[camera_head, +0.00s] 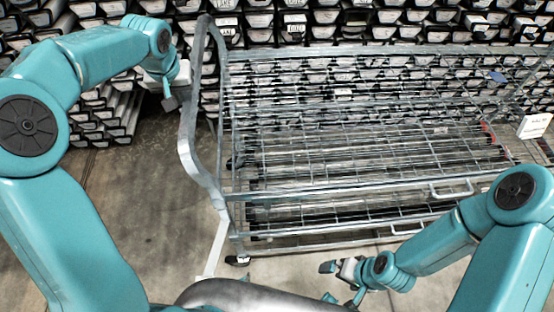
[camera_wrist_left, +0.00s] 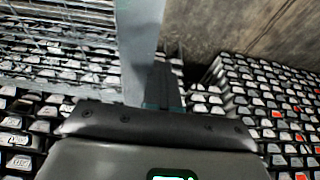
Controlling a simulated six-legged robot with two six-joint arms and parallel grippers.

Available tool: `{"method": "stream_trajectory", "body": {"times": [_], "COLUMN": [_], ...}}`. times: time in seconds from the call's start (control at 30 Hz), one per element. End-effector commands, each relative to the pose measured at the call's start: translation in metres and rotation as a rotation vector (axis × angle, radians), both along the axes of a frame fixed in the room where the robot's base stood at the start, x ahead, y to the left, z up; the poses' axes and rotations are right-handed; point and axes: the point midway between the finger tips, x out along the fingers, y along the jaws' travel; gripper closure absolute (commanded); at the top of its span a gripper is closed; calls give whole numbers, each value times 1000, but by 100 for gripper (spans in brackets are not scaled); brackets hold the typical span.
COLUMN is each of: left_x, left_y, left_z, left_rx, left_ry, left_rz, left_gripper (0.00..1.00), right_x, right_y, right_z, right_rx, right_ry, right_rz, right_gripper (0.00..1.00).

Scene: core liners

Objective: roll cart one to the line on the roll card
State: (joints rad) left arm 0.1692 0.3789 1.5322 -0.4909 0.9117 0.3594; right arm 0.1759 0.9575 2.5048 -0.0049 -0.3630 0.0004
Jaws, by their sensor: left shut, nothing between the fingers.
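A grey wire-mesh cart (camera_head: 340,180) with several shelf levels fills the middle and right of the head view. Its bent tubular end handle (camera_head: 188,130) stands at its left end. My left gripper (camera_head: 171,100) is shut and empty, at the left side of this handle. In the left wrist view the gripper fingers (camera_wrist_left: 163,90) show beside a wide grey upright bar (camera_wrist_left: 138,50); I cannot tell whether they touch. My right gripper (camera_head: 335,268) is low in front of the cart's near side, apart from it; its finger opening is unclear. A small white card (camera_head: 535,126) is at the right.
Racks of stacked core liners (camera_head: 290,25) line the back, with more stacks (camera_head: 105,115) at the left behind my left arm. Bare concrete floor (camera_head: 150,200) lies left of the cart. A pale strip (camera_head: 215,248) runs near the cart's front left corner.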

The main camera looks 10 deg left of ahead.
Motion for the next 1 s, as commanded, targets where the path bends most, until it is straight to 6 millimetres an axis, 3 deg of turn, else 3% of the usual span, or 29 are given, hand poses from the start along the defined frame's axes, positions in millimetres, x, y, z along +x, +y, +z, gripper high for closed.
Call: {"method": "stream_trajectory", "body": {"times": [0.2,1.0], "left_x": [4,10], "left_y": [-13,-29], "left_z": [-1,-1], "left_rx": [-13,-8], "left_ry": [-3,-2], "left_rz": [-8,-5], "left_gripper": [100,100], "right_x": [0,0], "right_y": [0,0], "right_z": [-1,-2], "right_rx": [0,0], "right_ry": [0,0], "right_rz": [0,0], "right_gripper": [0,0]}}
